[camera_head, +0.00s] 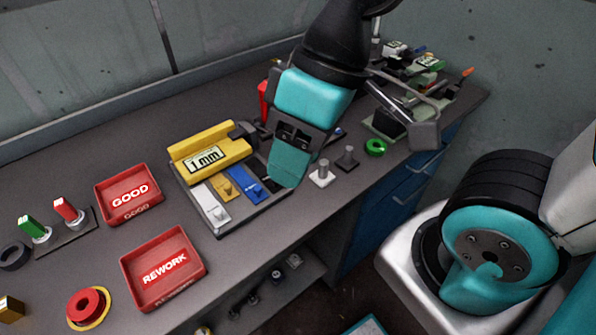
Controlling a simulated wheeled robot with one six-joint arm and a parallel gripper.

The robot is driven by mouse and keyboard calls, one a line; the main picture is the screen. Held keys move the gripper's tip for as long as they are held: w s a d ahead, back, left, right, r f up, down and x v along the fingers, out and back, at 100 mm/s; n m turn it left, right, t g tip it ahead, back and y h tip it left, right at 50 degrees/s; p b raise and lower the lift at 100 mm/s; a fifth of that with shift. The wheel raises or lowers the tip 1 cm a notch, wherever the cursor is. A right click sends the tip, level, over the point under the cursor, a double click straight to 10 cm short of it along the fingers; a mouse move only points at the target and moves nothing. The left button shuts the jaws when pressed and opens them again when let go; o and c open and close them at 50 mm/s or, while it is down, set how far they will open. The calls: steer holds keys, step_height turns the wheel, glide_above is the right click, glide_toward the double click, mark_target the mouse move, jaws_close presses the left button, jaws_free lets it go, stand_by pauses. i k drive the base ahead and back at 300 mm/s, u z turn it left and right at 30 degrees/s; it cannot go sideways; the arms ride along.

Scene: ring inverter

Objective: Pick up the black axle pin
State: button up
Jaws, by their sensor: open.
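A black axle pin (348,157) stands upright on a square base on the bench, near its front edge. A similar light grey pin (322,174) stands just left of it and nearer the front edge. My gripper (286,173) hangs over the right end of the gauge tray, left of both pins. It appears apart from the black pin, with nothing visible held. My gripper's fingertips are hard to make out, and its body hides part of the tray and the bench behind it.
The gauge tray (219,233) holds a yellow 1mm block (180,152) and coloured pieces. A green ring (375,147) lies right of the pins, near fixtures. Red GOOD (105,199) and REWORK (128,270) trays are at left. The front bench edge runs close to the pins.

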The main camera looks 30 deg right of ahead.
mark_target(346, 163)
steer(key=u, duration=0.85)
steer(key=k, duration=0.6)
steer(key=z, duration=1.15)
steer(key=i, duration=0.5)
steer(key=z, duration=0.05)
